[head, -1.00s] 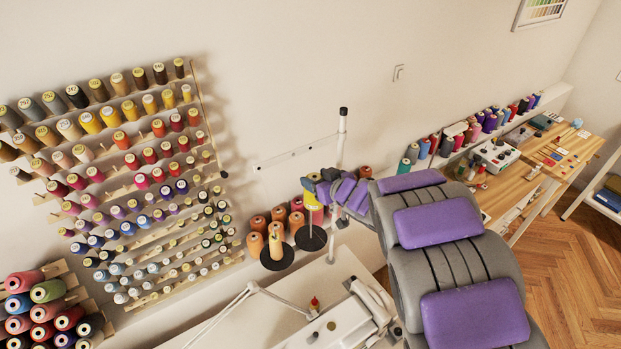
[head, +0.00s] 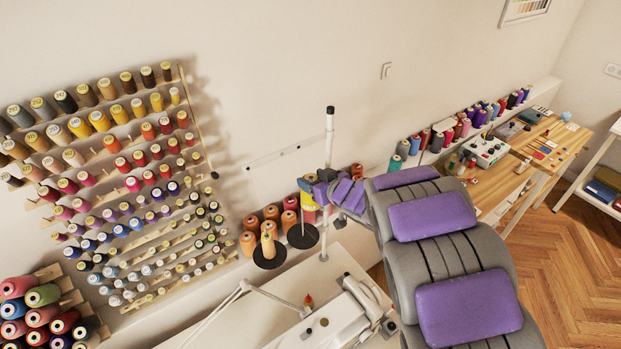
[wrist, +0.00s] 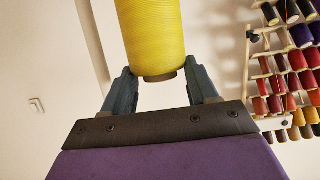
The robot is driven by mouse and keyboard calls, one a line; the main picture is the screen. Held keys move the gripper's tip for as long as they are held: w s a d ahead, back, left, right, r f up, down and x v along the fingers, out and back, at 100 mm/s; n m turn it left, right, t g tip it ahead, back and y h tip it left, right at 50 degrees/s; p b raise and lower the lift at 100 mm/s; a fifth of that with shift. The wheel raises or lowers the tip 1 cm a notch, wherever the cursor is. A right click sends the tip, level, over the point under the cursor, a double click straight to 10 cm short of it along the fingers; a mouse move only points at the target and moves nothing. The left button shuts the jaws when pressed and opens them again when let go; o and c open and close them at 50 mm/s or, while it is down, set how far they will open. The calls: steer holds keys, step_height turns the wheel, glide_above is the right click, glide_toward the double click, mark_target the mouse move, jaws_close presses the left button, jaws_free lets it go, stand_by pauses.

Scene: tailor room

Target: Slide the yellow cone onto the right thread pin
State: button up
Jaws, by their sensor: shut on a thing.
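The yellow cone (wrist: 154,35) sits between the two fingers of my gripper (wrist: 162,85) in the wrist view. Its brown lower end shows between the fingers, and its top runs out of the picture. In the head view my gripper (head: 314,186) holds the yellow cone (head: 306,186) over the thread stand, partly hidden by the gripper. The right thread pin (head: 302,214) rises from the right black disc (head: 302,237), just below the cone. I cannot tell whether the cone is exactly in line with the pin. A light orange cone (head: 268,245) stands on the left black disc (head: 268,261).
A white pole (head: 329,135) stands close behind my gripper. Several orange spools (head: 249,242) stand behind the discs. A white sewing machine (head: 335,318) is on the table below. A rack of spools (head: 190,110) hangs on the left wall.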

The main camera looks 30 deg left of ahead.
mark_target(303, 177)
steer(key=shift+a+f, duration=0.2)
steer(key=shift+a, duration=0.45)
steer(key=shift+a+f, duration=0.15)
steer(key=shift+a, duration=0.5)
steer(key=shift+d+r, duration=0.25)
steer(key=shift+d, duration=0.45)
steer(key=shift+s+a+f+p, duration=0.1)
steer(key=shift+a+f+p, duration=0.05)
steer(key=shift+a, duration=0.55)
steer(key=shift+a+f+p, duration=0.1)
steer(key=shift+a+p, duration=0.05)
steer(key=shift+a, duration=0.5)
steer(key=shift+d+r, duration=0.25)
steer(key=shift+d, duration=0.5)
steer(key=shift+a+f, duration=0.1)
steer(key=shift+a, duration=0.3)
steer(key=shift+a+f, duration=0.4)
steer(key=shift+f, duration=0.35)
steer(key=shift+d+f, duration=0.3)
